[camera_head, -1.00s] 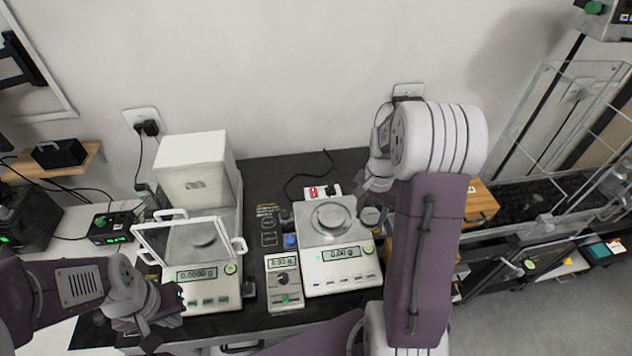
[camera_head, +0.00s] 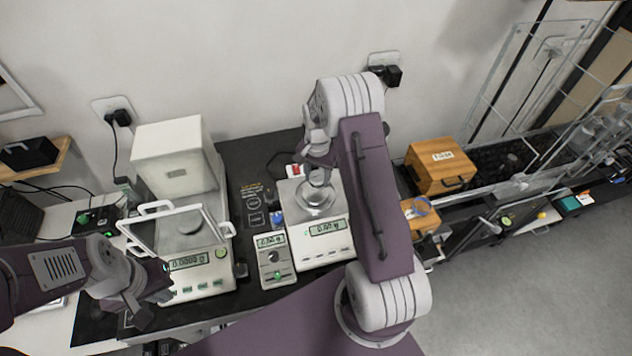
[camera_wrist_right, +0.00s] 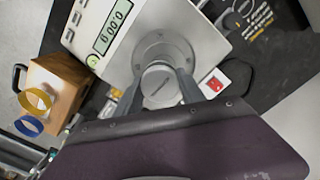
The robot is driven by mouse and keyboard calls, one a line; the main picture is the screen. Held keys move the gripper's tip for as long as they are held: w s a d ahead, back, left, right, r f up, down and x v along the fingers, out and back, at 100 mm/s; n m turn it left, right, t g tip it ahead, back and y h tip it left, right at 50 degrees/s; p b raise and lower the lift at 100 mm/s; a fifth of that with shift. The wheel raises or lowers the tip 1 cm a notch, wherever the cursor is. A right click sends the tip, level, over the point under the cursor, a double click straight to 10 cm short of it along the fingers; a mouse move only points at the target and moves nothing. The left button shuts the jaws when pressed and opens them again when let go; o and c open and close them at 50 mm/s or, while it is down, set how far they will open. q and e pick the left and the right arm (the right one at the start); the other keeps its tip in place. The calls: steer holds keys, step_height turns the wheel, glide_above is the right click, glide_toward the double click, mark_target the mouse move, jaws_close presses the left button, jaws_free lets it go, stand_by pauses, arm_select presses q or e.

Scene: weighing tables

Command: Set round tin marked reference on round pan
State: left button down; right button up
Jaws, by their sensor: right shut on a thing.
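My right gripper (camera_head: 318,172) is shut on a small round metal tin (camera_wrist_right: 160,84), and the fingers stand on either side of it in the right wrist view. The tin's lid carries small dark lettering, too small to read. It is over the round pan (camera_wrist_right: 165,45) of the middle balance; the pan also shows in the head view (camera_head: 316,203). I cannot tell whether the tin touches the pan. My left gripper (camera_head: 150,308) is at the front left, near the glass-doored balance; its jaws are too unclear to read.
The middle balance (camera_head: 322,248) has a lit display. To its left are a small control box (camera_head: 273,265) and the analytical balance (camera_head: 200,280) with a tilted glass door. A wooden box (camera_head: 437,165) and coloured rings (camera_wrist_right: 33,110) are to the right.

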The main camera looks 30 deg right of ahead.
mark_target(316, 191)
steer(key=shift+w+a+f, duration=0.15)
steer(key=shift+w+f, duration=0.05)
steer(key=shift+w, duration=0.05)
step_height(316, 191, down, 4)
steer(key=shift+w+r+p, duration=0.1)
steer(key=shift+r+p, duration=0.1)
steer(key=shift+p, duration=0.4)
steer(key=shift+f, duration=0.25)
steer(key=shift+f, duration=0.1)
steer(key=o, duration=1.4)
